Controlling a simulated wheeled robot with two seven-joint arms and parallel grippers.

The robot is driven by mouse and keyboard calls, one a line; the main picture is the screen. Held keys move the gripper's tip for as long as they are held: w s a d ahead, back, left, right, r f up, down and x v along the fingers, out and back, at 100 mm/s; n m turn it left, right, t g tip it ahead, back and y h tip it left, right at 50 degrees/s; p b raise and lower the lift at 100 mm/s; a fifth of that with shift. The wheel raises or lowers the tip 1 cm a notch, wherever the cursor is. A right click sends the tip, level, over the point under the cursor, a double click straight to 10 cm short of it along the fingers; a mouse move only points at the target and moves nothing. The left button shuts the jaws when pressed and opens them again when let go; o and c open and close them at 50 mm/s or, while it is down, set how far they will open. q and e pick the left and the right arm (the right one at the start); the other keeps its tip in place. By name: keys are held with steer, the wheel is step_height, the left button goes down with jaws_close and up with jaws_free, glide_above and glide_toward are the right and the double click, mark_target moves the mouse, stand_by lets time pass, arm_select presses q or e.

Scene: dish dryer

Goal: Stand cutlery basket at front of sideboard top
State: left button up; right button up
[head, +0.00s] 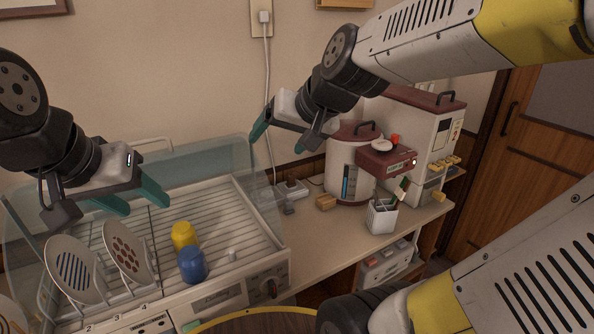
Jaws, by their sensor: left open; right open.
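The cutlery basket (382,217) is a small white holder with green, white and red-tipped items sticking out of its top. It stands upright on the wooden sideboard top (325,245), close to the front edge. My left gripper (139,202) is open and empty above the dish dryer's rack, well to the left of the basket. My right gripper (278,144) is open and empty, raised above the back of the sideboard, up and to the left of the basket. Nothing touches the basket.
The dish dryer (270,262) holds striped and dotted plates (75,268), a yellow cup (184,235) and a blue cup (192,264). A white-and-maroon pot (345,180) and a tall white appliance (425,135) stand behind the basket.

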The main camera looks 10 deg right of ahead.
steer(key=s+d+f+n+g+h, duration=0.1)
steer(key=s+d+f+g, duration=0.1)
steer(key=s, duration=0.8)
steer(key=shift+s+d+f+n+h, duration=0.3)
steer(key=shift+d+f+n, duration=0.1)
steer(key=shift+d+f, duration=0.25)
steer(key=shift+r, duration=0.1)
steer(key=shift+c, duration=0.2)
